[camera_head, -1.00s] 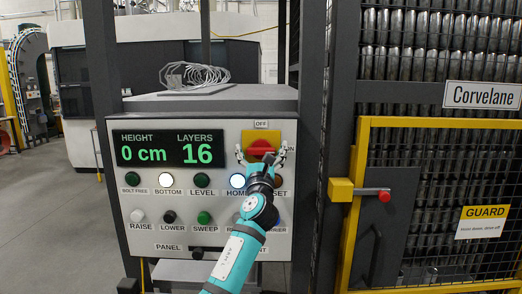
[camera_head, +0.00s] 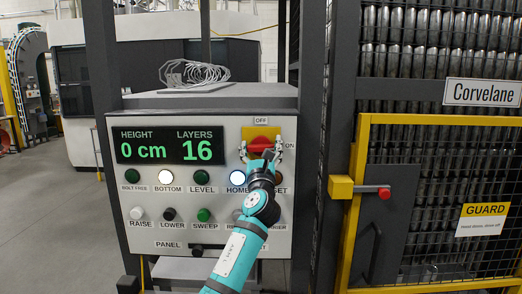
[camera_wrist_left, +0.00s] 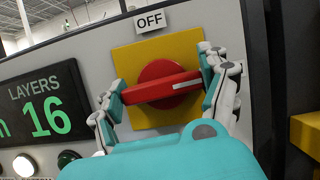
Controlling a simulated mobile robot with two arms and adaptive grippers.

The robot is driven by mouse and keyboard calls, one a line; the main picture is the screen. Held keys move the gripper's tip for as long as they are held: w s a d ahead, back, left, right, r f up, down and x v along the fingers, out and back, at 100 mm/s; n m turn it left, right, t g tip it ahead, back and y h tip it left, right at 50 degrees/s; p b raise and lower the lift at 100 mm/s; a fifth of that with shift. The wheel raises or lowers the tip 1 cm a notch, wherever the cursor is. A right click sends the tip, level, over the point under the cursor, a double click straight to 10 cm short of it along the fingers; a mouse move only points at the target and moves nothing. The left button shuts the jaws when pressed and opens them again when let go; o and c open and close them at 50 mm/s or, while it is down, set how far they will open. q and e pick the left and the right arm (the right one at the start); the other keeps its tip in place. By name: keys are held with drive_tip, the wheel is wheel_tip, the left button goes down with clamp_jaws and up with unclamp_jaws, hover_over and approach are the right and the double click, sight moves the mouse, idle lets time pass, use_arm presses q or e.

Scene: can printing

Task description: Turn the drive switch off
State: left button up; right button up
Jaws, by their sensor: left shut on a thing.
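The drive switch (camera_head: 259,140) is a red rotary handle on a yellow plate at the upper right of the control panel. The OFF label (camera_head: 261,121) is above it and the ON label (camera_head: 291,146) is to its right. In the left wrist view, the red handle (camera_wrist_left: 160,89) lies roughly crosswise, with its white mark at the right end, on the ON side. My left gripper (camera_head: 261,149) is shut on the handle; in the left wrist view its fingers (camera_wrist_left: 163,80) sit at both ends of it. My right gripper is not in view.
The panel (camera_head: 220,210) has a display (camera_head: 170,147) reading 0 cm and 16 layers, and several buttons below the switch. A dark post stands just right of the panel. A yellow-framed guard door (camera_head: 435,121) with a red-tipped latch (camera_head: 384,194) is farther right.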

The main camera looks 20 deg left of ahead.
use_arm(q)
drive_tip(key=n+y+b, duration=0.1)
drive_tip(key=n, duration=0.1)
drive_tip(key=n+y+b, duration=0.1)
drive_tip(key=n+g+b, duration=0.1)
drive_tip(key=n+b, duration=0.1)
drive_tip(key=shift+f+n+y, duration=0.25)
drive_tip(key=shift+n+y, duration=0.05)
drive_tip(key=shift+y, duration=0.1)
drive_tip(key=n+g+b, duration=0.1)
drive_tip(key=n, duration=0.1)
drive_tip(key=n+g+y+b, duration=0.1)
drive_tip(key=n, duration=0.2)
drive_tip(key=shift+a+r+y, duration=0.1)
drive_tip(key=shift+y, duration=0.2)
drive_tip(key=shift+n+g+b, duration=0.3)
drive_tip(key=shift+n+g, duration=0.2)
drive_tip(key=shift+n, duration=0.6)
drive_tip(key=n+g, duration=0.1)
drive_tip(key=n, duration=0.2)
drive_tip(key=shift+y, duration=0.4)
drive_tip(key=n+g, duration=0.1)
drive_tip(key=n, duration=0.1)
drive_tip(key=n+g+p, duration=0.1)
drive_tip(key=n, duration=0.2)
drive_tip(key=shift+a+n+h, duration=0.1)
drive_tip(key=shift+n+h, duration=0.2)
drive_tip(key=shift+h, duration=0.1)
drive_tip(key=o, duration=1.1)
drive_tip(key=shift+o, duration=0.2)
